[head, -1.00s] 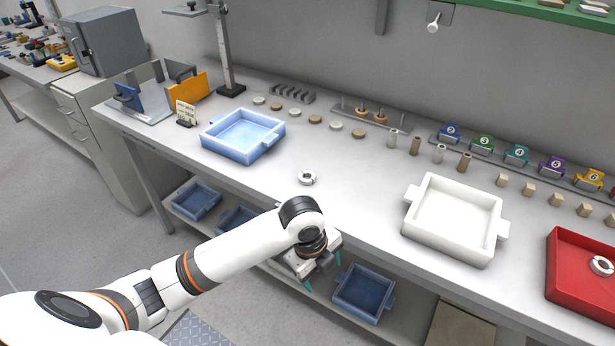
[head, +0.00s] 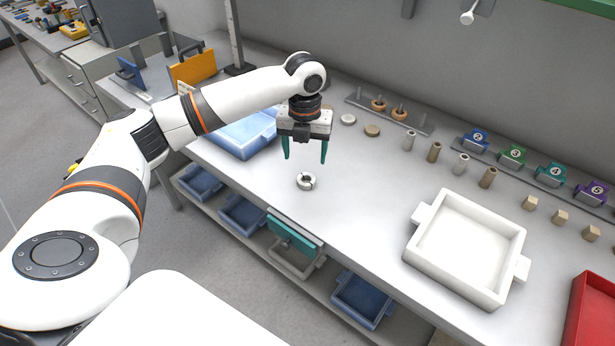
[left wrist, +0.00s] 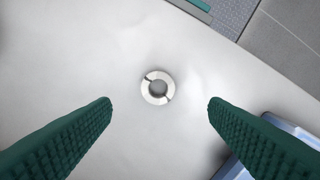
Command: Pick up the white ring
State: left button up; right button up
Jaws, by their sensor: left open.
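The white ring (head: 306,181) lies flat on the grey bench top, near its front edge. In the left wrist view the ring (left wrist: 157,88) is whole in sight, with two dark marks across its band. My left gripper (head: 304,156) points down above the ring, open and empty, its green fingers apart from it. In the left wrist view the fingers (left wrist: 160,103) stand wide on either side of the ring, and nothing is between them and it. My right gripper is not in view.
A blue tray (head: 243,148) is at left, partly behind my arm. A white tray (head: 416,255) and a red tray (head: 590,310) stand at right. Small cylinders (head: 435,152), wooden blocks (head: 560,217) and discs (head: 372,131) line the back. The bench around the ring is clear.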

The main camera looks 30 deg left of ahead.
aim_at(306, 174)
pick_arm(q)
jog(key=shift+w+f, duration=0.2)
jog(key=shift+f, duration=0.95)
notch_tip(306, 174, down, 2)
jog(key=shift+s+d+f+p, duration=0.1)
jog(key=shift+f+p, duration=0.15)
jog(key=shift+p, duration=0.2)
notch_tip(306, 174, down, 2)
jog(key=shift+f, duration=0.55)
jog(key=shift+c, duration=0.3)
jog(key=c, duration=1)
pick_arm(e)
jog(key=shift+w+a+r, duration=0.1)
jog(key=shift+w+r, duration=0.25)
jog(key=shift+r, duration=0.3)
